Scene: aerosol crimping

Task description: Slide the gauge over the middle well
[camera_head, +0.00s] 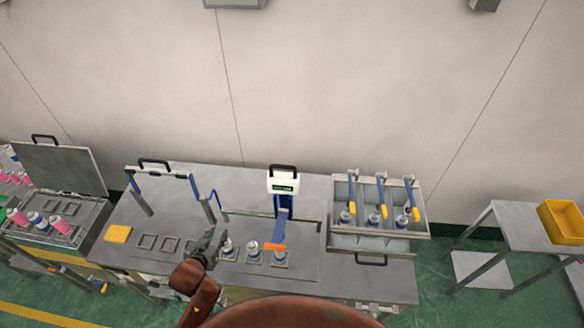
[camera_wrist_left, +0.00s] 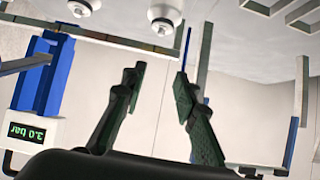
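The gauge (camera_head: 283,184) is a white box with a black handle and a green display on a blue post. A blue arm (camera_head: 282,226) and an orange piece (camera_head: 275,247) reach down by the rightmost of three white-and-blue cans. The middle can (camera_head: 253,248) stands in the middle well, left of the orange piece. My left gripper (camera_head: 211,246) is left of the cans, apart from the gauge. Its two fingers are spread and empty in the wrist view (camera_wrist_left: 160,78). My right gripper is not in view.
A blue-legged frame with a black handle (camera_head: 154,167) stands at the back left. Empty square wells (camera_head: 169,244) and a yellow block (camera_head: 118,234) lie on the bench's left. A metal rack (camera_head: 337,226) with cans and blue-yellow levers is on the right.

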